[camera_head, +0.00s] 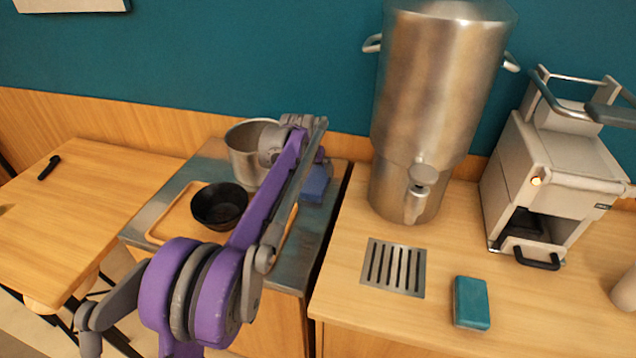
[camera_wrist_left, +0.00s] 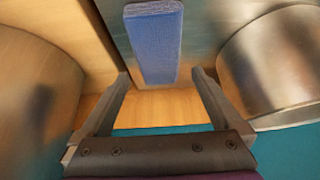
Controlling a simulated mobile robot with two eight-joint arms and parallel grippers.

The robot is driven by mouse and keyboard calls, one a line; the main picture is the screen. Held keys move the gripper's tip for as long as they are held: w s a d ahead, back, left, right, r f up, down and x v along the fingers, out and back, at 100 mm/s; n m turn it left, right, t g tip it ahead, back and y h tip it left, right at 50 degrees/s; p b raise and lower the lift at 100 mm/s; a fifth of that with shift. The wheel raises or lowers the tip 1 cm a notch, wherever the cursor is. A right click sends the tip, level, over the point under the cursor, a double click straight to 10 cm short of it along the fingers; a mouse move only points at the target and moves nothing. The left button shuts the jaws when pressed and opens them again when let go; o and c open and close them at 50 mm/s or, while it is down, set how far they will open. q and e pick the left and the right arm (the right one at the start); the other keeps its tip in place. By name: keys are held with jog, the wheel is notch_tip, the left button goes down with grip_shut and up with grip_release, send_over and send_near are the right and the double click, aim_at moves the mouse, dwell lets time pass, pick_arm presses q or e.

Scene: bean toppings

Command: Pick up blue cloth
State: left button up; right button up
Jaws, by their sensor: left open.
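The blue cloth (camera_head: 315,184) is a folded block lying at the back right of the metal-topped counter, beside the steel pot. It also shows in the left wrist view (camera_wrist_left: 155,45), upper middle, lying ahead of and between the fingertips. My left gripper (camera_wrist_left: 160,76) is open and empty, with a finger on each side of the view. In the head view my left arm reaches over the counter, and its gripper (camera_head: 318,158) is close by the cloth, partly hidden by the arm. My right gripper is not in view.
The steel pot (camera_head: 248,150) stands left of the cloth, and a black bowl (camera_head: 219,205) sits on a wooden tray (camera_head: 172,222). A tall steel dispenser (camera_head: 440,90) stands to the right.

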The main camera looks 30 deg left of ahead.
aim_at(317, 178)
pick_arm(q)
jog(key=x, duration=0.5)
jog(key=shift+f, duration=0.4)
jog(key=shift+d, duration=0.1)
jog(key=c, duration=1.1)
notch_tip(317, 178, up, 10)
jog(key=shift+p, duration=0.45)
